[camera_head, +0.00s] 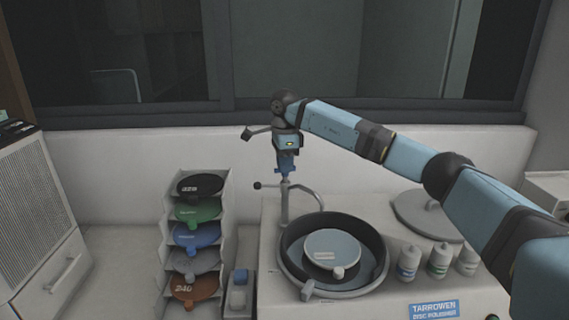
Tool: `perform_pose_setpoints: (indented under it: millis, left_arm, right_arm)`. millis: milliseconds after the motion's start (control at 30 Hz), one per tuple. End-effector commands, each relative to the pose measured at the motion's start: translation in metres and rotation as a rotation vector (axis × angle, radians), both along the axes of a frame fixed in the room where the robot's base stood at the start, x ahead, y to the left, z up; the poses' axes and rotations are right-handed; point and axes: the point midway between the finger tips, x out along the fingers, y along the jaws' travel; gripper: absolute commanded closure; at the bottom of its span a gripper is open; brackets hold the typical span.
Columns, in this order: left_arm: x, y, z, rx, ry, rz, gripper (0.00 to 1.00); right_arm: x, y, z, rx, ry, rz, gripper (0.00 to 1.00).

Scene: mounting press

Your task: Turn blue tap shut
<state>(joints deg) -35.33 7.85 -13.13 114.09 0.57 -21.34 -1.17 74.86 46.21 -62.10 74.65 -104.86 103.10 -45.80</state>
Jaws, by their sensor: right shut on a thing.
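The blue tap (284,169) sits at the top of a grey pipe (285,205) behind the round basin of the disc polisher. My right gripper (286,155) comes down on it from above, with the arm reaching in from the right. Its jaws are shut on the blue tap, and they hide much of the handle, so its exact angle is hard to tell. A curved spout arches from the pipe to the right. A small lever with a dark knob (258,185) sticks out to the left, below the blue part. My left gripper is not in view.
The basin (291,263) holds a round disc (333,250). Several bottles (438,260) and a grey lid (428,214) are on the right. A rack (164,252) of coloured discs stands left, beside a small blue-and-grey switch box (239,291). A wall and window are close behind the tap.

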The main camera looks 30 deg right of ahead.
Motion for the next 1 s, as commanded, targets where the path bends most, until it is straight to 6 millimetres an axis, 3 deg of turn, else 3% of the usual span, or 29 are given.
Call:
perform_pose_setpoints:
  millis: [400,967,1000]
  left_arm:
    - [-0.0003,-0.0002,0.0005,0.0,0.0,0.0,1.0]
    - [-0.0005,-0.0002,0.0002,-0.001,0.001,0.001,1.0]
    - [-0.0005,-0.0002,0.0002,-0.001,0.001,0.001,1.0]
  right_arm:
    - [-0.0003,-0.0011,-0.0006,-0.001,0.002,-0.19,1.0]
    - [-0.0004,-0.0009,-0.0011,-0.001,0.002,-0.218,1.0]
    - [-0.0005,-0.001,-0.0011,-0.001,0.002,-0.218,0.81]
